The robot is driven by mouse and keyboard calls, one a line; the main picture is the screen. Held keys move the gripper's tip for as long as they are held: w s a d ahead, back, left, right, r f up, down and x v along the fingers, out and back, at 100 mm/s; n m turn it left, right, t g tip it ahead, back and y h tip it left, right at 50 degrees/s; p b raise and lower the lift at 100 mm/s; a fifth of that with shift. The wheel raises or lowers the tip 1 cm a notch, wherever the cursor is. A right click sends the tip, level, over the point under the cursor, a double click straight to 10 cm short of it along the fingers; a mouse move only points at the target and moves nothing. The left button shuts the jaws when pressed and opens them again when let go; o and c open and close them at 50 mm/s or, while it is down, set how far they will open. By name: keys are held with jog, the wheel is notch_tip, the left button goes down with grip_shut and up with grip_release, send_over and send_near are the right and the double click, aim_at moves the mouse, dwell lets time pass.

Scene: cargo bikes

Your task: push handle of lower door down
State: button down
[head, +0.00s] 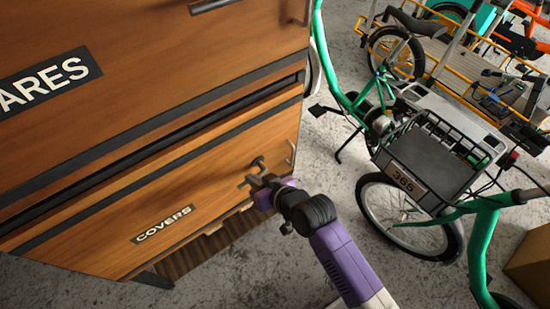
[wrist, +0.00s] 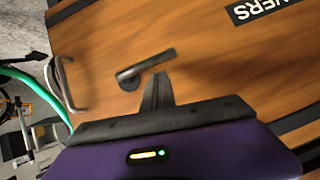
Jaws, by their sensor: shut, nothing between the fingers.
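The lower door (head: 100,225) is a wooden panel marked COVERS and looks closed. Its dark lever handle (head: 258,163) is near the panel's right end; in the wrist view the lever (wrist: 147,67) sticks out at a slant from its round pivot, toward the label. My gripper (head: 250,182) is shut and empty, right at the handle, and partly hides it in the head view. In the wrist view the closed fingertips (wrist: 157,78) lie close against the lever's edge, near its middle. I cannot tell whether they touch it.
A metal pull bar (head: 291,152) is beside the lever; it also shows in the wrist view (wrist: 66,84). The upper door (head: 150,60) sits above a dark gap. Green bikes (head: 345,95) stand to the right, one with a crate (head: 425,165). Grey floor lies between.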

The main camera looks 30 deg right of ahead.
jog(key=shift+a+f+n+h, duration=0.3)
jog(key=shift+a+f+h, duration=0.1)
jog(key=shift+f, duration=0.3)
jog(key=shift+f, duration=0.1)
